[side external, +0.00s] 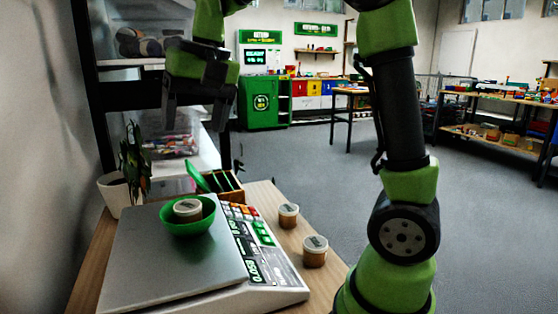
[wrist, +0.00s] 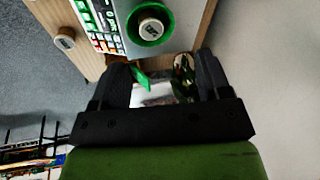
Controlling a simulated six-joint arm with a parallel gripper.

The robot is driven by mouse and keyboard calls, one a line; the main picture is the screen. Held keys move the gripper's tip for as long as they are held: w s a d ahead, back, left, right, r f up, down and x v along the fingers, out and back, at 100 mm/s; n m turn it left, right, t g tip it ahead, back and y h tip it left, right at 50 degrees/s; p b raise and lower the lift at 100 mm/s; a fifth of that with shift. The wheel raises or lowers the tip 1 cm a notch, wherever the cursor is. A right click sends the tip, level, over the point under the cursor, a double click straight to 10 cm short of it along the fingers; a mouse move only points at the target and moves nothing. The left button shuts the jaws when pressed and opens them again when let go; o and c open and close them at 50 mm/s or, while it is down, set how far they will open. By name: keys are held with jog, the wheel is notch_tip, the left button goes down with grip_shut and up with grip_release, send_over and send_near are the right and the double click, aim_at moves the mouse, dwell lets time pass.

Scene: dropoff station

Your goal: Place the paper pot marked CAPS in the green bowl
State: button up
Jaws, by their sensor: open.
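A green bowl (side external: 188,230) sits on the silver plate of the scale, and a paper pot (side external: 187,207) with a pale lid stands inside it. The bowl (wrist: 132,36) and this pot (wrist: 151,28) also show at the top of the wrist view. The small print on its lid is too small to read. Two similar pots stand on the wooden bench right of the scale: one farther back (side external: 288,215), one nearer (side external: 315,250). Their labels are unreadable too. My gripper (side external: 197,118) is open and empty, well above the bowl and apart from it.
The scale (side external: 145,255) with its keypad fills much of the bench. A potted plant (side external: 115,190) stands at the left. A wooden divided box (side external: 228,188) with green parts is behind the scale. Shelves with bins rise at the back left.

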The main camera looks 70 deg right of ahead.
jog(key=s+a+f+n+t, duration=0.1)
jog(key=s+a+t, duration=0.1)
jog(key=s, duration=0.6)
jog(key=s+a+f+n+t+y, duration=0.1)
jog(key=s+a+f+t, duration=0.1)
jog(key=s, duration=0.6)
jog(key=shift+s+a+f+n, duration=0.15)
jog(key=shift+a+f+n, duration=0.1)
jog(key=shift+a+n, duration=0.15)
